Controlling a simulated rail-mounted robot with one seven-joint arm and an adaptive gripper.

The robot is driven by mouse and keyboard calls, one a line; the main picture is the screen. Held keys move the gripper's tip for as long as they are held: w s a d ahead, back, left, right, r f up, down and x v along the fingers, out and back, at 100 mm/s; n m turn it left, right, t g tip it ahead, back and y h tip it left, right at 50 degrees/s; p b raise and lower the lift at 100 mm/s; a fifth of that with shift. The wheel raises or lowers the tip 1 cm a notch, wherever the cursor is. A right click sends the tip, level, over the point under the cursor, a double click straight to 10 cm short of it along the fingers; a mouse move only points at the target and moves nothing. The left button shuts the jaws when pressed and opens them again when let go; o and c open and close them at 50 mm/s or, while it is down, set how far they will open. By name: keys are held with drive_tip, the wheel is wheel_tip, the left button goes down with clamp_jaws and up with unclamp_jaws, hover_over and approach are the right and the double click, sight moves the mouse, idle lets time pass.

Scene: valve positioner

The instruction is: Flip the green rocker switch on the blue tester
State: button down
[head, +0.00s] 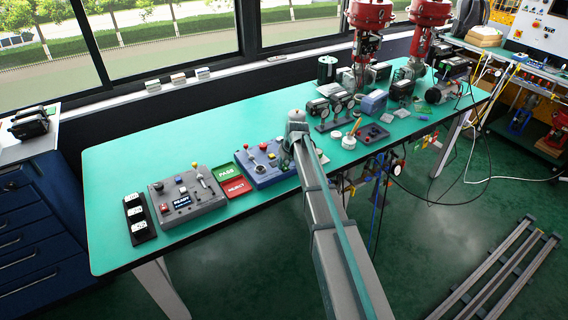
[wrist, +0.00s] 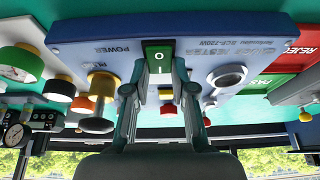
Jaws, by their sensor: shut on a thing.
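The blue tester (head: 252,176) lies on the green bench in the head view, and my arm covers its right end. In the wrist view, which looks upside down, the blue tester (wrist: 90,38) fills the upper middle, with the word POWER on its face. The green rocker switch (wrist: 157,54), marked O and I, sits upright in the picture between the fingertips of my gripper (wrist: 157,72). My gripper is shut on the switch, one finger on each side. The switch is not visible in the head view.
A grey control box (head: 184,200) with a display stands left of the tester. Green PASS (head: 225,172) and red REJECT (head: 236,187) trays lie between them. Gauges (head: 343,103) stand on the right. In the wrist view, a yellow-topped knob (wrist: 102,85) and a round dial (wrist: 228,76) flank the fingers.

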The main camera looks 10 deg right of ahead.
sight(284, 167)
drive_tip(key=shift+w+a+r+g+h+p, duration=0.15)
drive_tip(key=shift+w+g+h+p, duration=0.15)
drive_tip(key=shift+w+g+p, duration=0.45)
drive_tip(key=shift+s+f+g+h, duration=0.2)
drive_tip(key=shift+s+g+h, duration=0.1)
drive_tip(key=shift+g, duration=0.45)
drive_tip(key=shift+s, duration=0.1)
drive_tip(key=c, duration=1)
unclamp_jaws()
drive_tip(key=shift+o, duration=0.2)
wheel_tip(284, 167, up, 12)
drive_tip(key=s, duration=0.1)
drive_tip(key=shift+d, duration=0.2)
